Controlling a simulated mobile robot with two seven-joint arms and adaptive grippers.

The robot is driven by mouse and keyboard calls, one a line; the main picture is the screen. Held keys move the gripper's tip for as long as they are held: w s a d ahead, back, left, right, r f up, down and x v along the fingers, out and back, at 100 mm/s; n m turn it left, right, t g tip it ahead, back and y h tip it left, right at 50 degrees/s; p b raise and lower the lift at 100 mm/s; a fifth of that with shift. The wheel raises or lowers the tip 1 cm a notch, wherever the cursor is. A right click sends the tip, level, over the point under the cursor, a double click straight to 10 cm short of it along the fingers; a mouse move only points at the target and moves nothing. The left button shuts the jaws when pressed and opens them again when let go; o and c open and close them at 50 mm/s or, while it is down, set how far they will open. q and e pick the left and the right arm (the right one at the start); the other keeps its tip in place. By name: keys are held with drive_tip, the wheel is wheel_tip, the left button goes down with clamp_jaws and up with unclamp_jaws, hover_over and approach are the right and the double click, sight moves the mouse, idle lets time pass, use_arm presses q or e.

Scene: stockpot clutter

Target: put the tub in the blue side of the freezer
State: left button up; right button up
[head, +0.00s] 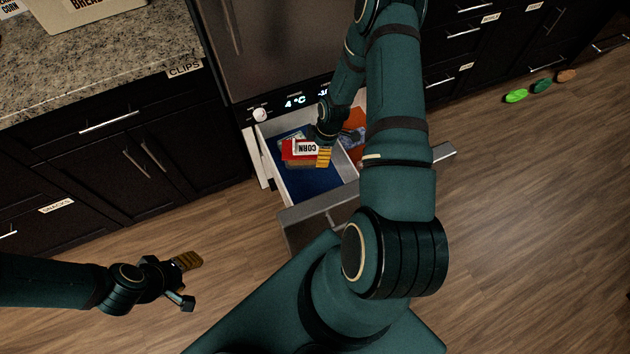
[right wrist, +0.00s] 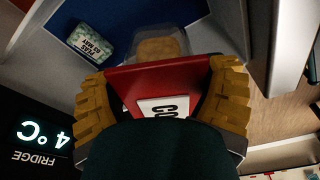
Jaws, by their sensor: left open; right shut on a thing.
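The tub, with a red lid and a white CORN label (head: 303,149), is in the open freezer drawer's opening, over the blue side (head: 308,182). My right gripper (head: 323,148) is shut on it; the right wrist view shows its yellow fingers on both sides of the red lid (right wrist: 150,82). The clear tub body (right wrist: 158,45) shows beyond the lid. I cannot tell whether the tub touches the drawer floor. My left gripper (head: 188,279) is open and empty, over the floor at lower left.
The drawer's orange side (head: 357,123) is partly hidden by my right arm and holds some packet. The drawer front (head: 318,218) stands pulled out. The blue floor nearer the front is clear.

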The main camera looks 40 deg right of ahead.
wheel_tip(320, 180, down, 25)
drive_tip(key=b, duration=0.5)
drive_tip(key=shift+b, duration=0.35)
drive_tip(key=shift+r, duration=0.15)
drive_tip(key=o, duration=1.1)
